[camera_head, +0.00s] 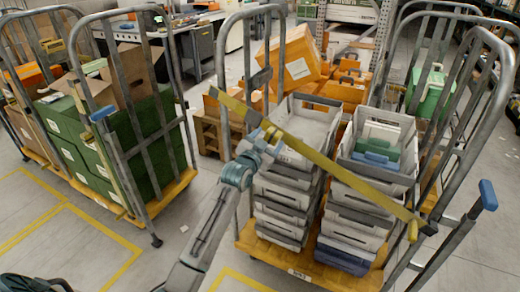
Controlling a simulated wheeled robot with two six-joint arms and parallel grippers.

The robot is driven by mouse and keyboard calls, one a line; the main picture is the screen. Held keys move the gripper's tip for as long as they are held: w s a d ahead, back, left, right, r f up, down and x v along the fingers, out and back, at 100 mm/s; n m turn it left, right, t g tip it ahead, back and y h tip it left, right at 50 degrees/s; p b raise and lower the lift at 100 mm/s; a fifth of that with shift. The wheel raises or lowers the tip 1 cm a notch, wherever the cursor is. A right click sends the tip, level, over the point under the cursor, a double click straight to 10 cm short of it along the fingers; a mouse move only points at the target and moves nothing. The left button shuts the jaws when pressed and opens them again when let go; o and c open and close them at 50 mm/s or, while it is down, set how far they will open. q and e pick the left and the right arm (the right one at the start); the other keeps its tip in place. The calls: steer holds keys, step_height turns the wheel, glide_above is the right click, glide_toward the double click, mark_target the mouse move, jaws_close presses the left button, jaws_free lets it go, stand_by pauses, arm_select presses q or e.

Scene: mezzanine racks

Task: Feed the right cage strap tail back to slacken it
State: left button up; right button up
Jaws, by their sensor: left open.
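The right roll cage (247,178) has grey tube sides and a yellow base. A yellow strap (345,175) runs diagonally across its front, from upper left to lower right. Its upper-left end (228,102) sticks out past the cage's left post. At the lower right it meets a yellow fitting (412,231) by the right post. My left gripper (275,134) is open at the strap's upper-left part, close to the left post. The gripper covers a piece of strap, and I cannot tell whether it touches it. My right gripper is not in view.
Stacked grey totes (285,190) fill the right cage; one holds green and blue items (376,152). A blue handle (488,195) juts out at right. The left cage (150,150) holds green crates (75,140). Orange bins (290,62) stand behind.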

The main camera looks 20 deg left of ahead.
arm_select(q)
steer(key=s+b, duration=0.2)
steer(key=s, duration=0.7)
steer(key=shift+s+a, duration=0.3)
steer(key=shift+a, duration=0.05)
step_height(320, 180, down, 25)
steer(key=s+a+n+g+y, duration=0.1)
steer(key=s+a+n+g, duration=0.1)
steer(key=a+g, duration=0.15)
steer(key=s+f+g, duration=0.2)
steer(key=s+f, duration=0.2)
steer(key=f, duration=0.3)
steer(key=s+f+n+g, duration=0.15)
steer(key=s+f, duration=0.25)
steer(key=f, duration=0.4)
steer(key=s+f+m+g, duration=0.1)
steer(key=s+f+g, duration=0.15)
steer(key=f, duration=0.45)
steer(key=s+d+f+g, duration=0.1)
steer(key=s+f+g, duration=0.1)
steer(key=s+f, duration=0.6)
steer(key=s+f+n+g, duration=0.1)
steer(key=s+f+g, duration=0.2)
steer(key=s+f, duration=0.5)
steer(key=s+d+f+n+g, duration=0.1)
steer(key=s+f, duration=0.7)
steer(key=s, duration=2)
steer(key=shift+s+d+f+g, duration=0.25)
steer(key=shift+d+f+g, duration=0.15)
steer(key=shift+g, duration=0.25)
